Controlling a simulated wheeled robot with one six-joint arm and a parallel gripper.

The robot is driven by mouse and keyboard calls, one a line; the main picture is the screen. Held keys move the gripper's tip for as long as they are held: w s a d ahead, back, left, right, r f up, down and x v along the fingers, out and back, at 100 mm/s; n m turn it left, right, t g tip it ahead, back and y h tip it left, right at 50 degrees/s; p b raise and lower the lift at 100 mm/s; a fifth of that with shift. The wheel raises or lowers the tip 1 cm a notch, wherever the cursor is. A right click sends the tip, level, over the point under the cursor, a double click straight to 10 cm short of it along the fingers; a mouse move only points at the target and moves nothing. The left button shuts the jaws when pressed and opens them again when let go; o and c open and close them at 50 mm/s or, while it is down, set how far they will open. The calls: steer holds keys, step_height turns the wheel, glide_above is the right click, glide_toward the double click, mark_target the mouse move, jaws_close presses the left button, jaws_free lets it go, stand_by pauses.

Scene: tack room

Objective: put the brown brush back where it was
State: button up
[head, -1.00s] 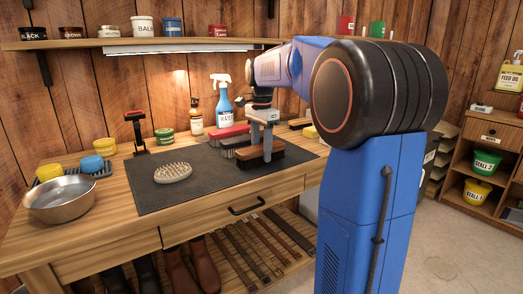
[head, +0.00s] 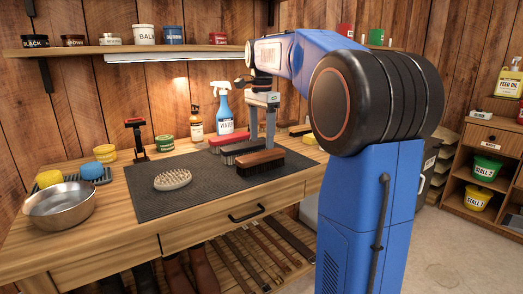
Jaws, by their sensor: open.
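The brown brush (head: 260,161), a brown wooden back over dark bristles, rests bristles down on the dark mat (head: 203,195), near its right part. My gripper (head: 262,142) is above and just behind the brush in the picture, pointing down. Its jaws are open and empty, and the fingertips appear clear of the brush's top. A grey brush (head: 240,149) and a red-backed brush (head: 229,139) lie side by side just behind the brown one. A pale oval brush (head: 172,180) lies bristles up on the mat's left part.
A metal bowl (head: 61,205) and sponges (head: 92,171) are at the left. A shelf (head: 150,49) with tins hangs above. The front of the mat is clear.

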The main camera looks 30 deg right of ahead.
mark_target(262, 154)
steer(key=shift+r, duration=2.3)
steer(key=s+a+f+n+t, duration=0.1)
steer(key=s+a+f+n, duration=0.4)
steer(key=s, duration=0.3)
steer(key=s+a+f+n+t, duration=0.1)
steer(key=s+a+f+n, duration=0.4)
steer(key=s, duration=0.3)
steer(key=s+a+f+n+t, duration=0.1)
steer(key=s+a+f+n, duration=0.2)
steer(key=s+f, duration=0.4)
steer(key=s+a+f+n+t, duration=0.1)
steer(key=s+a+f+n, duration=0.1)
steer(key=s+f+n, duration=0.2)
steer(key=s+f, duration=0.3)
steer(key=f, duration=0.2)
steer(key=shift+a+f+n+t, duration=0.15)
steer(key=shift+a+n+t, duration=0.15)
steer(key=shift+a+t, duration=0.1)
